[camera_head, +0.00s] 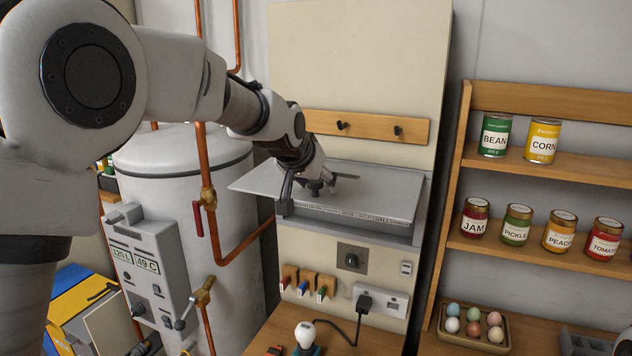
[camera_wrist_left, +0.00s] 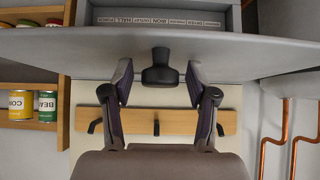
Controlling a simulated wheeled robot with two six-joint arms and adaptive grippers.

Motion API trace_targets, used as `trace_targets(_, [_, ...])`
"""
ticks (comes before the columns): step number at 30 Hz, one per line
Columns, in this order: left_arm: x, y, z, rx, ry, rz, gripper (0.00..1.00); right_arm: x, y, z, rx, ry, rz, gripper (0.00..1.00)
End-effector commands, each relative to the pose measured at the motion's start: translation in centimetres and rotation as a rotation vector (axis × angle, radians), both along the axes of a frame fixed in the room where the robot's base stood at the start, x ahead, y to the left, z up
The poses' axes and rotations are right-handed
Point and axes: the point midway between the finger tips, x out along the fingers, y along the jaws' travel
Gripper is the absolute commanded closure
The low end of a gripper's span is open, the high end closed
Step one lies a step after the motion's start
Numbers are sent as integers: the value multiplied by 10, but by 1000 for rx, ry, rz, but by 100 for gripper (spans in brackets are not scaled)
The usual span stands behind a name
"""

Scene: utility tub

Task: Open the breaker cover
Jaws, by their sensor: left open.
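The breaker cover (camera_head: 375,195) is a flat light-grey panel. It is swung up and sticks out, nearly level, from the breaker box (camera_head: 400,238) on the cream wall panel. A strip of printed labels shows below it; in the wrist view the label strip (camera_wrist_left: 158,20) shows beyond the cover's edge. The cover also shows in the wrist view (camera_wrist_left: 70,42) with a black knob (camera_wrist_left: 160,68) on it. My left gripper (camera_head: 316,186) is open at the cover, also in the wrist view (camera_wrist_left: 160,95). Its fingers stand either side of the knob, with visible gaps. My right gripper is not seen.
A wooden hook rail (camera_head: 370,127) is above the box. A dial switch (camera_head: 352,257) and a socket with a plug (camera_head: 380,298) are below it. A white tank (camera_head: 185,175) and copper pipes stand left; a shelf (camera_head: 550,165) with cans and jars stands right.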

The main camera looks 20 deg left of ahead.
Motion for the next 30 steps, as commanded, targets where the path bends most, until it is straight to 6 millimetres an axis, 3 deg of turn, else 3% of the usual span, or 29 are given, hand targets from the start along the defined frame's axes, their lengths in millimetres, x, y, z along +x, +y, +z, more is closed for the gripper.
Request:
trace_targets(13, [-48, 2, 48, 0, 0, 0, 42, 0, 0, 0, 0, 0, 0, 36])
trace_targets(30, [-52, 2, 52, 0, 1, 0, 42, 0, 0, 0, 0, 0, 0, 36])
